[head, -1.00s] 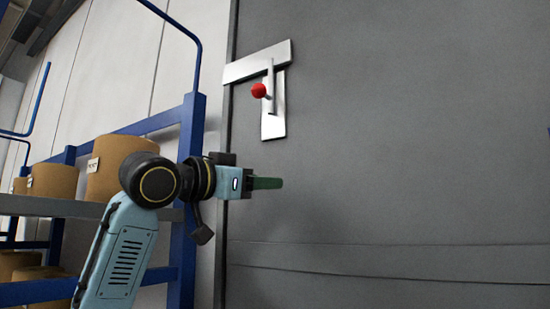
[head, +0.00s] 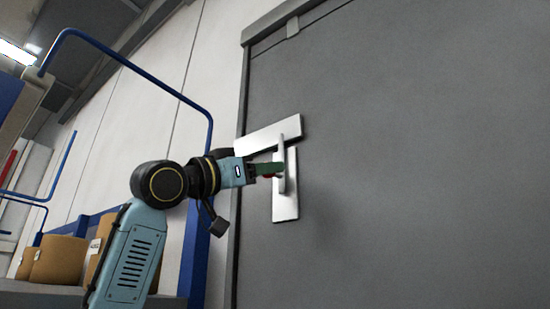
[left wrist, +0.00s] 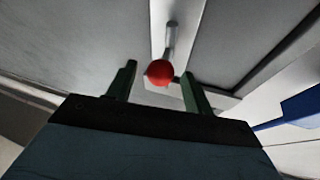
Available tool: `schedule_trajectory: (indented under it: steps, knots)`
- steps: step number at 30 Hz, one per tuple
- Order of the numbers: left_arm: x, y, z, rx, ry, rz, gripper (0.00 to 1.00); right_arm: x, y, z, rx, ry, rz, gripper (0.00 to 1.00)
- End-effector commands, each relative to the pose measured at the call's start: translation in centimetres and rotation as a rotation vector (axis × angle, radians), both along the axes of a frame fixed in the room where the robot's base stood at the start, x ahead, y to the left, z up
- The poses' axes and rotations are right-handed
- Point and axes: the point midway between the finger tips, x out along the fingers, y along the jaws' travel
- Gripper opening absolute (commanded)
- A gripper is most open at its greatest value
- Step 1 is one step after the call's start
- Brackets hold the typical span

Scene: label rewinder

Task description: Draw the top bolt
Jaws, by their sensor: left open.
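The top bolt is a vertical silver rod (head: 282,157) on a pale metal plate (head: 286,205) fixed to the grey door (head: 400,150). A second pale plate (head: 262,138) crosses its upper part toward the door's left edge. The bolt's red knob (left wrist: 159,72) shows in the left wrist view, between and just beyond the fingertips. My left gripper (left wrist: 155,80) is open, its two green fingers on either side of the knob. In the head view this gripper (head: 270,170) covers most of the knob. Whether a finger touches it I cannot tell. My right gripper is not in view.
A blue rack (head: 195,240) with brown rolls (head: 60,260) on a shelf stands left of the door, close to my left arm. The door frame's edge (head: 238,200) runs behind my left wrist. The door face to the right is clear.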

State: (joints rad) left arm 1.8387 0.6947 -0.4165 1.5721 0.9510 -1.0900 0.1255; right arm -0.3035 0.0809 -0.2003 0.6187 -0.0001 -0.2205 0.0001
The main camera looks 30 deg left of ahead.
Motion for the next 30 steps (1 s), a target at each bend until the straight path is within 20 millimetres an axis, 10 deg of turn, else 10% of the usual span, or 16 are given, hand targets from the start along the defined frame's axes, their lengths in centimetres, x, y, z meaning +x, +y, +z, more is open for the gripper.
schedule_trajectory:
  steps: [19, 30]
  knots:
    - [3.4, -1.3, 1.4, 0.0, 0.0, 0.001, 0.5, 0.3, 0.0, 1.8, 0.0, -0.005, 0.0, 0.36]
    - [3.4, -1.3, 1.4, 0.0, 0.0, 0.001, 0.02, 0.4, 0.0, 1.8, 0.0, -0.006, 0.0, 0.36]
